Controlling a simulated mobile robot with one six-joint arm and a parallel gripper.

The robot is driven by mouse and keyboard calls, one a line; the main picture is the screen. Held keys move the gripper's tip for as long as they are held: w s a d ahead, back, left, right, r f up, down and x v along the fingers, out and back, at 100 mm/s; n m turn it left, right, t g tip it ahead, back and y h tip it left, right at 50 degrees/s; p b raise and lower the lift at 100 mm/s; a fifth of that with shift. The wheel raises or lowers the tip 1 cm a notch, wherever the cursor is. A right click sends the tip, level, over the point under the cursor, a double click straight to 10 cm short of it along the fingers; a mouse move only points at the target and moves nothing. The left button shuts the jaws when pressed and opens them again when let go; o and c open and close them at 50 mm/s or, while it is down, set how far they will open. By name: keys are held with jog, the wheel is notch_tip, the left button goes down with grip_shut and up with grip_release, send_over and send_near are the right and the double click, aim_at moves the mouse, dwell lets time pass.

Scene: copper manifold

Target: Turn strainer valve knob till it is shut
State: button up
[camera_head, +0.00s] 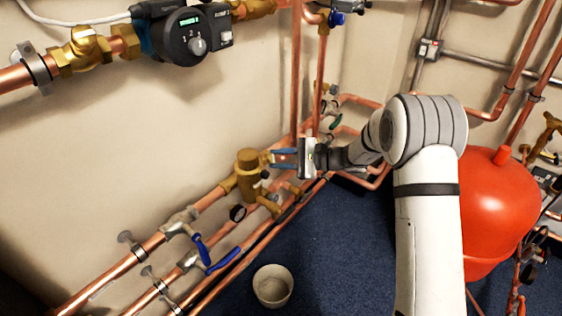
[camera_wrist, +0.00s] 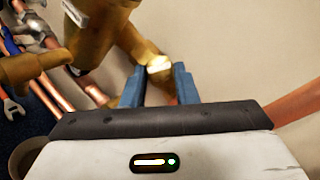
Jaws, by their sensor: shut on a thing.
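The brass strainer valve body (camera_head: 247,168) sits on the copper pipework along the wall, left of my gripper in the head view. In the wrist view its brass body (camera_wrist: 108,28) fills the upper left. My gripper (camera_head: 271,158) points left at it, with its two blue fingers beside the body's right side. In the wrist view my gripper (camera_wrist: 160,84) has its fingers on either side of a brass piece with a bright end (camera_wrist: 158,66), which looks like the valve knob. It is shut on that piece. The knob's turn position cannot be told.
Blue lever handles (camera_head: 222,262) stick out from the lower pipes. A white bucket (camera_head: 272,286) stands on the blue floor (camera_head: 345,260). A red tank (camera_head: 500,205) is at the right, behind my arm. Vertical copper pipes (camera_head: 296,80) rise just above my gripper.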

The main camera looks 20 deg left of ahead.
jog(key=n+g+h, duration=0.1)
jog(key=n, duration=0.1)
jog(key=n+h, duration=0.1)
jog(key=n, duration=0.1)
jog(key=shift+a+r+g, duration=0.2)
jog(key=shift+g, duration=0.2)
jog(key=shift+n+g+h+p, duration=0.4)
jog(key=shift+n+h+p, duration=0.15)
jog(key=shift+n, duration=0.75)
jog(key=shift+h, duration=0.25)
jog(key=o, duration=1)
jog(key=shift+w+r, duration=0.1)
jog(key=shift+w, duration=0.05)
